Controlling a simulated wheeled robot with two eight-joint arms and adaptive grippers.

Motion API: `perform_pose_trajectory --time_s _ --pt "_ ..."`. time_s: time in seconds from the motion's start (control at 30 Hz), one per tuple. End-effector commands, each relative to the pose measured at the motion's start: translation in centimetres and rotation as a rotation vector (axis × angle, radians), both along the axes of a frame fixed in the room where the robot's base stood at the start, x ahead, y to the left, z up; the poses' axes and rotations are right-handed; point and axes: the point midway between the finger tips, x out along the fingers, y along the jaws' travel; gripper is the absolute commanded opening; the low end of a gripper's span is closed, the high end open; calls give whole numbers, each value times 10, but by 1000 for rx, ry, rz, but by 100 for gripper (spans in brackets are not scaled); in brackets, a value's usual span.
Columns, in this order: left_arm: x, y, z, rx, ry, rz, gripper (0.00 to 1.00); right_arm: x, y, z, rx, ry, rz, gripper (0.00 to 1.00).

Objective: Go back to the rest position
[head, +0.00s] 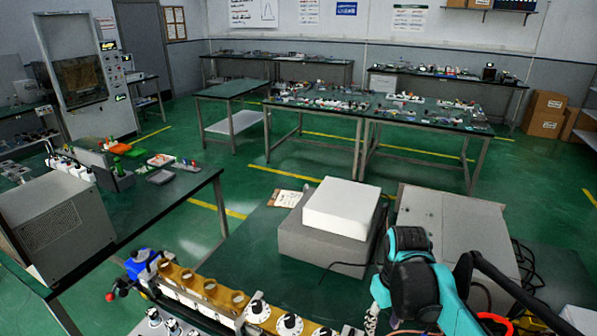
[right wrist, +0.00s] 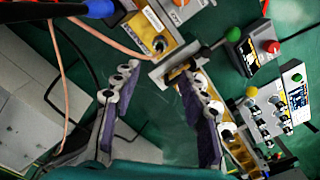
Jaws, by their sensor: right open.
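My right arm (head: 415,275), teal and black, stands at the lower right of the head view, in front of the grey boxes. Its fingertips cannot be made out there. In the right wrist view my right gripper (right wrist: 158,85) is open, its two purple-padded fingers spread wide with nothing clearly held between them. A metal part with a yellow block (right wrist: 180,72) shows near the right fingertip; whether they touch, I cannot tell. The row of brass-coloured instrument parts (head: 200,283) lies on the bench left of my arm. My left gripper does not show.
A white box (head: 341,208) on a grey unit and a wide grey case (head: 450,230) stand behind my arm. Cables (head: 525,275) hang at the right. A grey instrument (head: 60,225) stands on the left bench. Green floor (head: 240,185) is open beyond.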

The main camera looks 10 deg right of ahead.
Motion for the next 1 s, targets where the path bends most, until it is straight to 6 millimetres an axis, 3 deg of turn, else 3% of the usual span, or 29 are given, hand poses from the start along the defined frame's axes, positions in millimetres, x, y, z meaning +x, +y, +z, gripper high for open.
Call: perform_pose_trajectory --time_s 0.5,0.97,1.0 --pt "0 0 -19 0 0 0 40 -50 64 -24 18 -500 -111 43" --pt "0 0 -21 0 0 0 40 -56 74 -30 50 -604 -138 43" --pt "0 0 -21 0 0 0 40 -56 74 -30 50 -603 -138 38"
